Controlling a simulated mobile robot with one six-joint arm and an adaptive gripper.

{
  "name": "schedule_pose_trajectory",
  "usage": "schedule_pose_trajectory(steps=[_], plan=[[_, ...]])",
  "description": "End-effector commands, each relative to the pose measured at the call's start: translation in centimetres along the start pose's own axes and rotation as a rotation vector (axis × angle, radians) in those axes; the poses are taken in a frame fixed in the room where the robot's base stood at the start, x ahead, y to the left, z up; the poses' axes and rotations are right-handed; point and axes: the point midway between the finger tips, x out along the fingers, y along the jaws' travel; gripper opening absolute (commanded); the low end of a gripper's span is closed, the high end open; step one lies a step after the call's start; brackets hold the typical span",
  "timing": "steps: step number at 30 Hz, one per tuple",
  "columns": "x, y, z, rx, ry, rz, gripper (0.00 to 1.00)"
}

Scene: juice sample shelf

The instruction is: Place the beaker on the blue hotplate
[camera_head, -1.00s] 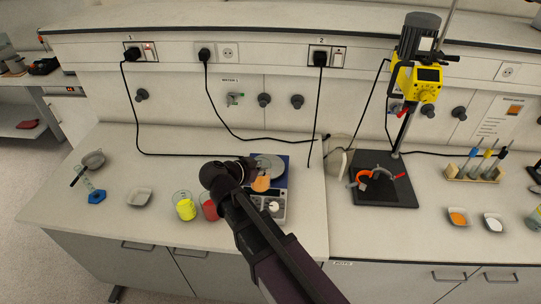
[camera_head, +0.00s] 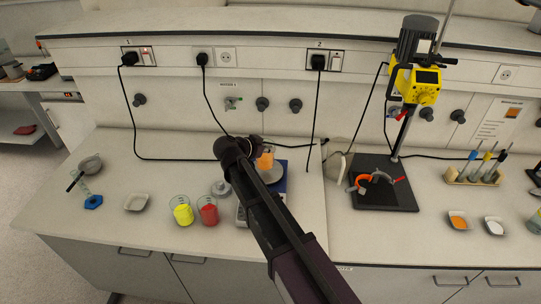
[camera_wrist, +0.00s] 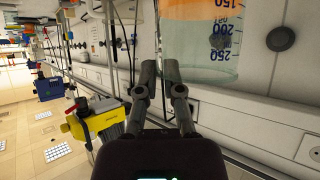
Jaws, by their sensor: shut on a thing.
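My gripper (camera_head: 257,150) is shut on a beaker (camera_head: 265,161) with orange contents, above the hotplate in the head view. In the wrist view, the fingers (camera_wrist: 160,76) are together at the beaker (camera_wrist: 208,42), whose clear lower part shows blue graduation marks. The blue hotplate (camera_head: 283,183) is largely hidden by my arm; part of its blue body and round top shows. I cannot see a gap or contact between beaker and hotplate clearly.
Beakers with yellow (camera_head: 182,211) and red (camera_head: 208,211) contents stand left of the hotplate, near a small round grey object (camera_head: 221,188). A white dish (camera_head: 136,202) is farther left. A yellow stirrer (camera_head: 417,84) on a stand is at right. Cables hang behind.

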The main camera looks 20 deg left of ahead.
Motion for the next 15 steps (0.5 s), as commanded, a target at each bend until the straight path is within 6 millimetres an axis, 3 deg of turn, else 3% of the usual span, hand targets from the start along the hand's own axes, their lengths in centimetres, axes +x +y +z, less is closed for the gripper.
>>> schedule_pose_trajectory(steps=[8,14,15], plan=[[0.0,-0.1,0.0,0.000,0.001,0.000,0.00],[1.2,-1.1,-0.5,0.001,0.001,0.001,0.00],[1.3,-0.9,0.1,0.000,0.001,0.000,0.00]])
